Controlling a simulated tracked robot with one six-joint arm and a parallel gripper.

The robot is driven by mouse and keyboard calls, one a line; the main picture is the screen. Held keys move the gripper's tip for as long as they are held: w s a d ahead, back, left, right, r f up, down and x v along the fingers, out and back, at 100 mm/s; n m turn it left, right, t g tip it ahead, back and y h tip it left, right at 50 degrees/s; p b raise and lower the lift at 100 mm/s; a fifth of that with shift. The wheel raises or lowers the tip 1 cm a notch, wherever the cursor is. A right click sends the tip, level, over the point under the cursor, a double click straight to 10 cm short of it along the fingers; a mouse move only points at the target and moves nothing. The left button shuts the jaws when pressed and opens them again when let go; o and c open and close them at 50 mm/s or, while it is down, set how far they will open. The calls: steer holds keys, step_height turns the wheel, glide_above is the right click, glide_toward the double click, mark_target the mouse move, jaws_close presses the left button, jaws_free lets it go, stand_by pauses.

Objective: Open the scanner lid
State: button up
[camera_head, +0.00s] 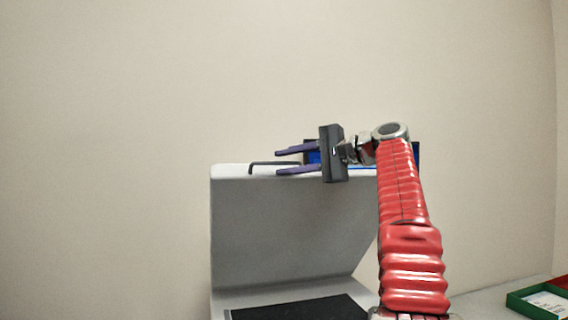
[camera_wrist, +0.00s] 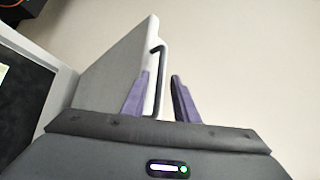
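The grey scanner lid (camera_head: 280,235) stands raised, its inner face toward the head camera, above the scanner's dark bed (camera_head: 295,309). The lid also shows in the wrist view (camera_wrist: 108,75), left of centre. A thin dark handle (camera_head: 251,168) is at the lid's top edge; it also shows in the wrist view (camera_wrist: 161,62). My gripper (camera_head: 276,162) is open at the top edge, its purple fingers pointing left. In the wrist view my gripper's fingers (camera_wrist: 160,75) appear on either side of the handle, with a gap to the right finger. Contact cannot be told.
A dark thing with a blue face (camera_head: 416,154) is partly hidden behind my arm and the lid's top. A green and red tray (camera_head: 516,301) lies at the lower right. The wall behind is plain, and the space left of the lid looks clear.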

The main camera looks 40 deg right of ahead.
steer(key=v, duration=1.3)
steer(key=shift+s, duration=0.3)
steer(key=shift+d, duration=0.1)
